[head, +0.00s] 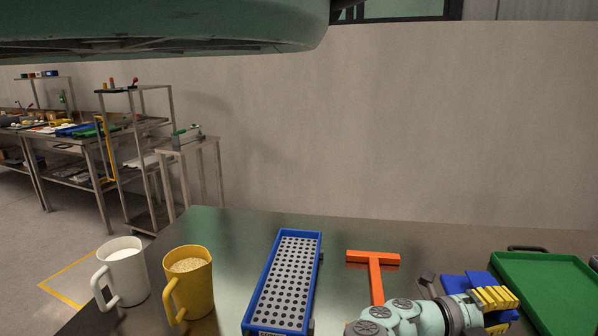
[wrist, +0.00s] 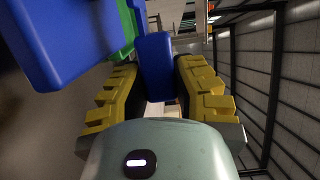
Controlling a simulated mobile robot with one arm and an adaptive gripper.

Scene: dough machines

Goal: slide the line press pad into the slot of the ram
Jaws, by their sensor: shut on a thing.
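My gripper (head: 497,299), with stepped yellow fingers, is at the lower right of the head view, over the metal table. In the wrist view its fingers (wrist: 158,85) are shut on the narrow blue part of a blue piece (wrist: 155,62), which I take to be the line press pad. A broad blue block (wrist: 60,40) fills the upper left there; whether it is the same piece I cannot tell. In the head view blue (head: 465,284) shows behind and beside the fingers. I cannot make out the ram or its slot in either view.
A green tray (head: 548,262) lies right of my gripper. An orange T-shaped tool (head: 373,258) and a blue tray with a perforated grey insert (head: 265,277) lie to the left. A yellow jug (head: 200,300) and a white jug (head: 127,277) stand at the left end.

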